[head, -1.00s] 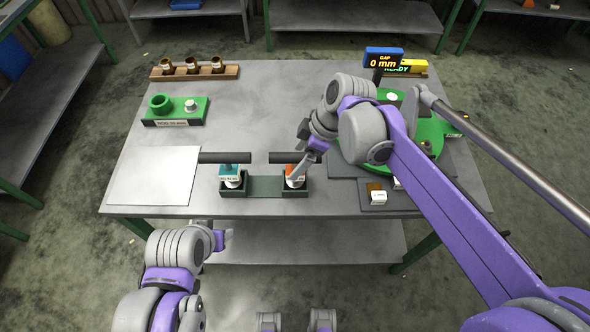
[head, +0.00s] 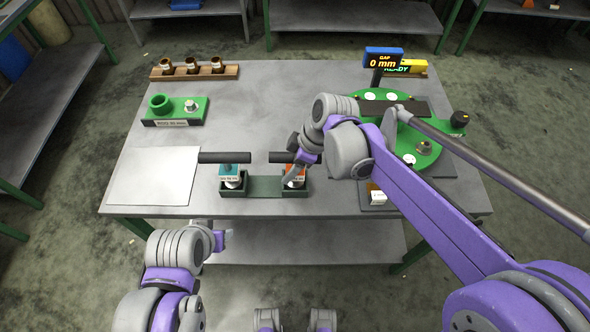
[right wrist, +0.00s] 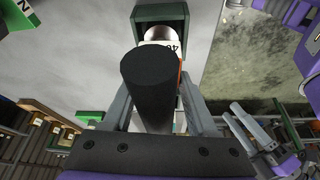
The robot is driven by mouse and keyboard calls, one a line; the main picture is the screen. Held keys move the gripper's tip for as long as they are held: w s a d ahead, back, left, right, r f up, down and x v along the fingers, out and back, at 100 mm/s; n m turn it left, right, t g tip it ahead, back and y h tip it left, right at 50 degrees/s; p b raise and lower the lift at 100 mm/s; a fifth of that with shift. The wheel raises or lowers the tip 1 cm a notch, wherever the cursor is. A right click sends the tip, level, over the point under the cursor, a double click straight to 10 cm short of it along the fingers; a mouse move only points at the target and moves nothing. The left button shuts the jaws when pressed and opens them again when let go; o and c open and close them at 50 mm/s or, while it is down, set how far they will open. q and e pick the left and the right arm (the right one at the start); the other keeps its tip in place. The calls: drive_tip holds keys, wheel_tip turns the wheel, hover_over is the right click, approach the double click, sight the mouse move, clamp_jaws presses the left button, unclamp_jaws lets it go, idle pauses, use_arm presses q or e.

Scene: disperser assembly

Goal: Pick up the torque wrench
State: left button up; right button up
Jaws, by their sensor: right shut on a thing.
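Two torque wrenches stand in a dark green holder (head: 262,187) at the table's front, each with a black bar across its top. The left one has a teal body (head: 229,170), the right one an orange body (head: 299,170). My right gripper (head: 290,178) is at the orange torque wrench, which still sits in its slot. In the right wrist view my right gripper (right wrist: 158,78) is shut on this wrench, its black bar (right wrist: 150,85) between the fingers and a white label (right wrist: 167,47) beyond. My left gripper (head: 225,240) is off the table's front edge; its opening is unclear.
A green round fixture (head: 425,150) with a gap display (head: 383,57) stands at the right, partly behind my right arm. A wooden rack (head: 195,73), a green block (head: 175,111) and a white sheet (head: 154,175) lie at the left. The table's middle back is clear.

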clamp_jaws()
drive_tip(key=shift+r, duration=0.15)
